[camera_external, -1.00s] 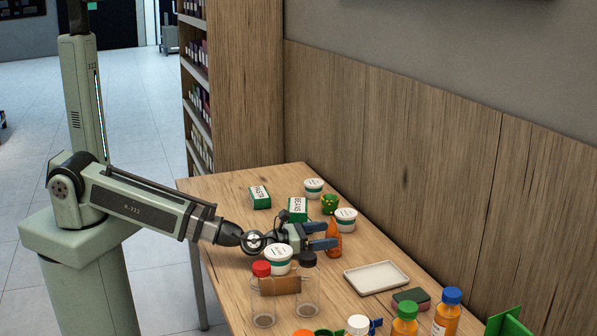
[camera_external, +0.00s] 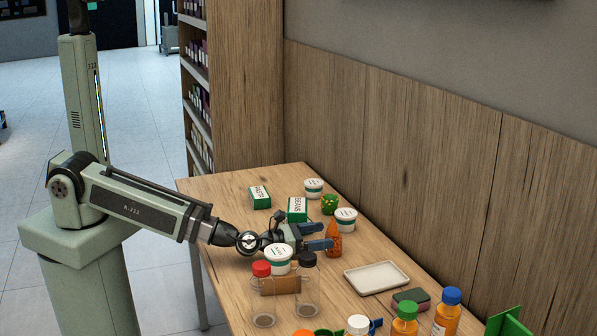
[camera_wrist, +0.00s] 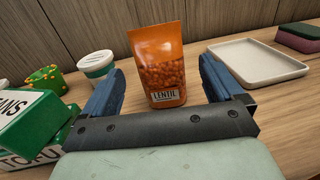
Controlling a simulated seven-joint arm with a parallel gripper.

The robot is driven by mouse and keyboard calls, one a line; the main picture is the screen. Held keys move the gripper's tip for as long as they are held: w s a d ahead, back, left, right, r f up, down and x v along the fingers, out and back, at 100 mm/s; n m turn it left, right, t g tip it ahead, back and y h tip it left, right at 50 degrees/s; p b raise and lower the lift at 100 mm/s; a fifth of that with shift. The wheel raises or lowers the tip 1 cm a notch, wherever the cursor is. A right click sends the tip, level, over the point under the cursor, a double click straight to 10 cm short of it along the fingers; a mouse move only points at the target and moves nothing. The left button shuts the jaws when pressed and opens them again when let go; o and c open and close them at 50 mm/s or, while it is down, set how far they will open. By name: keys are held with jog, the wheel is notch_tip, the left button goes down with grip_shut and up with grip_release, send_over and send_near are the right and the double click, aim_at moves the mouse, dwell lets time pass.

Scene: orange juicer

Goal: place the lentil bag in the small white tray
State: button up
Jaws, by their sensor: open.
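The lentil bag (camera_wrist: 160,68) is an orange bag with a label, standing upright on the table in the wrist view. It stands just ahead of and between the fingers of my gripper (camera_wrist: 160,88), which is open and low near the table. In the external view the orange bag (camera_external: 334,241) shows beside the fingertips of my gripper (camera_external: 325,237), and the fingers hide part of it. The small white tray (camera_wrist: 258,62) lies flat and empty to the right of the bag. It also shows in the external view (camera_external: 376,278).
A green BEANS box (camera_wrist: 30,118) and a white tub (camera_wrist: 97,65) are on the left in the wrist view. A green-and-pink sponge (camera_external: 411,299) lies past the tray. Clear jars (camera_external: 308,290) and several bottles stand near the front.

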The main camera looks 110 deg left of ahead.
jog(key=x, duration=0.6)
jog(key=shift+w+a, duration=0.15)
jog(key=shift+w, duration=0.05)
jog(key=shift+c, duration=0.2)
jog(key=c, duration=1.1)
jog(key=shift+r, duration=4.95)
